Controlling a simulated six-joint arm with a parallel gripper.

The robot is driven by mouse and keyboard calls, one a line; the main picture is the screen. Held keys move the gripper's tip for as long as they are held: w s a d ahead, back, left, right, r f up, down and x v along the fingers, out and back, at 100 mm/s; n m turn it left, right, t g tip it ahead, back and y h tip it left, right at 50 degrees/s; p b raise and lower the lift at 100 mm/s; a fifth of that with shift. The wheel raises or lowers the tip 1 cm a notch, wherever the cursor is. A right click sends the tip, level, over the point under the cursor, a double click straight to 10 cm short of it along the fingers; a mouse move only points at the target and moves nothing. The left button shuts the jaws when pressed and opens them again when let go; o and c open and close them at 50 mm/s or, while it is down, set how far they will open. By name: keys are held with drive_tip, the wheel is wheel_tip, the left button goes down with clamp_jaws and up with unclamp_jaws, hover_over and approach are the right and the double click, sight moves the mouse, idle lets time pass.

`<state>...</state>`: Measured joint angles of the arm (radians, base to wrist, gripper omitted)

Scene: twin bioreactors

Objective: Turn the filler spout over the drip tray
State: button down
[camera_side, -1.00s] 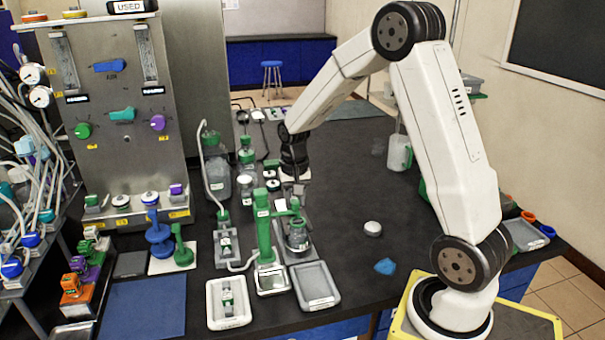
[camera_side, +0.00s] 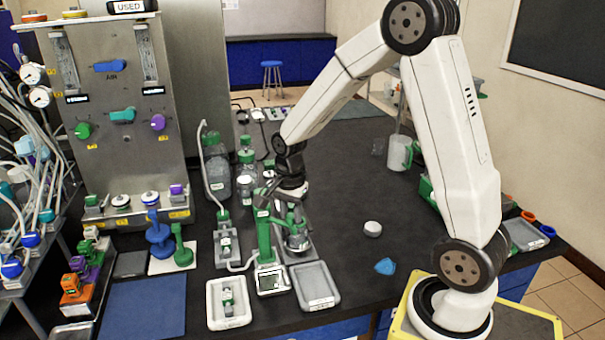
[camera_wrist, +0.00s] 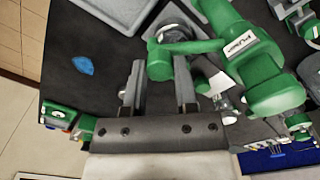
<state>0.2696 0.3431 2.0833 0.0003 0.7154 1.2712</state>
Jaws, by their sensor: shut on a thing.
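The filler is a green stand with a label on its column (camera_side: 265,238) and a small display at its base (camera_side: 272,281). Its green spout arm (camera_wrist: 197,46) reaches sideways from the column to above a metal vessel (camera_side: 298,242). My gripper (camera_wrist: 160,70) is shut on the spout's outer end, with one finger on each side of it. In the side view my gripper (camera_side: 295,203) points down at the spout and partly hides it. A grey tray (camera_side: 318,302), which looks like the drip tray, lies in front of the vessel. The spout is not over this tray.
A white tray (camera_side: 228,318) with a small green-topped part lies left of the grey tray. Green-capped bottles (camera_side: 246,178) stand behind the filler. A white round piece (camera_side: 372,229) and a blue piece (camera_side: 385,266) lie to the right, with bare black bench around them.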

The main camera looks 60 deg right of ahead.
drive_tip(key=w+a+m, duration=0.2)
drive_tip(key=a+m, duration=0.4)
drive_tip(key=m, duration=0.3)
drive_tip(key=shift+w+m, duration=0.25)
drive_tip(key=shift+m, duration=0.05)
drive_tip(key=shift+r, duration=0.1)
drive_tip(key=shift+c, duration=1.9)
unclamp_jaws()
drive_tip(key=shift+r, duration=0.1)
wheel_tip(320, 180, up, 8)
drive_tip(key=shift+f, duration=0.2)
